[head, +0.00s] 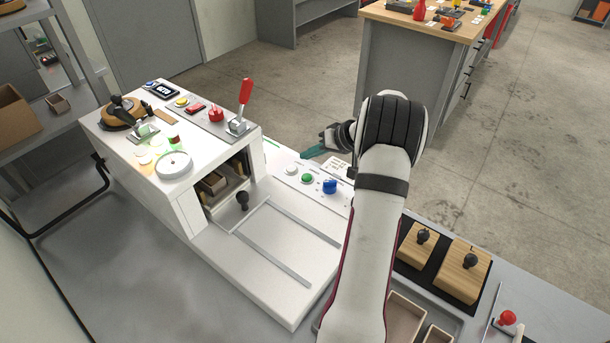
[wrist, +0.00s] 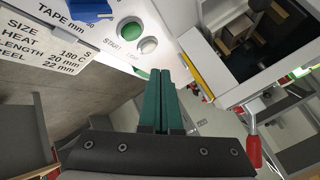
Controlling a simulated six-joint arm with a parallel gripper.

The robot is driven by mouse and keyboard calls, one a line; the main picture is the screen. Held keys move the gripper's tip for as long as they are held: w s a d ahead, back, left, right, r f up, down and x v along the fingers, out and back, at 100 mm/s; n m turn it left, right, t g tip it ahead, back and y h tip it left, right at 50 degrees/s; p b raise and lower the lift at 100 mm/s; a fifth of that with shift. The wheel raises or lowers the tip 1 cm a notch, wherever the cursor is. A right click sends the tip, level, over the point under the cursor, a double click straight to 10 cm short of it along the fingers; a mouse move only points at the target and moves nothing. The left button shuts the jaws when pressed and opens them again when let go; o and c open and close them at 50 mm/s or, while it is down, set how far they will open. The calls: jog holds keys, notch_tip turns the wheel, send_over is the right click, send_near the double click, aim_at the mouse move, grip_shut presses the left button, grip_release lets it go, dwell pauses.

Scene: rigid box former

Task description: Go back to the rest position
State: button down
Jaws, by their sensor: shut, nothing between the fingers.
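My gripper (head: 311,153) is above the control panel at the far side of the white box former (head: 275,275), reaching in from the right. Its two teal fingers are together and empty. In the wrist view the fingers (wrist: 165,85) point toward the panel, near the green start button (wrist: 131,30) and a white button (wrist: 149,45). I cannot tell whether the fingertips touch the panel.
A red-handled lever (head: 245,92) stands up left of my gripper. The machine's open chamber (head: 228,182) has a black knob (head: 242,200) in front. Two wooden blocks with black knobs (head: 463,272) lie on the right. A workbench (head: 440,20) stands behind, with clear floor between.

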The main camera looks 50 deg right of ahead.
jog(key=w+a+r+n+g+y, duration=0.15)
jog(key=a+r, duration=0.25)
jog(key=a, duration=0.8)
jog(key=w+a+r+g+y, duration=0.2)
jog(key=a+r, duration=0.3)
jog(key=a, duration=0.8)
jog(key=s+a+r+g, duration=0.1)
jog(key=s+a+g, duration=0.1)
jog(key=s+a, duration=0.35)
jog(key=s+a+r+g, duration=0.1)
jog(key=s+a, duration=0.2)
jog(key=a, duration=0.6)
jog(key=s+a+f+g+h, duration=0.1)
jog(key=s+a, duration=0.2)
jog(key=s, duration=0.5)
jog(key=s+a+f+g+h, duration=0.1)
jog(key=s+a+g, duration=0.1)
jog(key=s, duration=0.6)
jog(key=shift+a+f+n+h, duration=0.35)
jog(key=shift+a+f, duration=0.05)
jog(key=shift+a, duration=0.05)
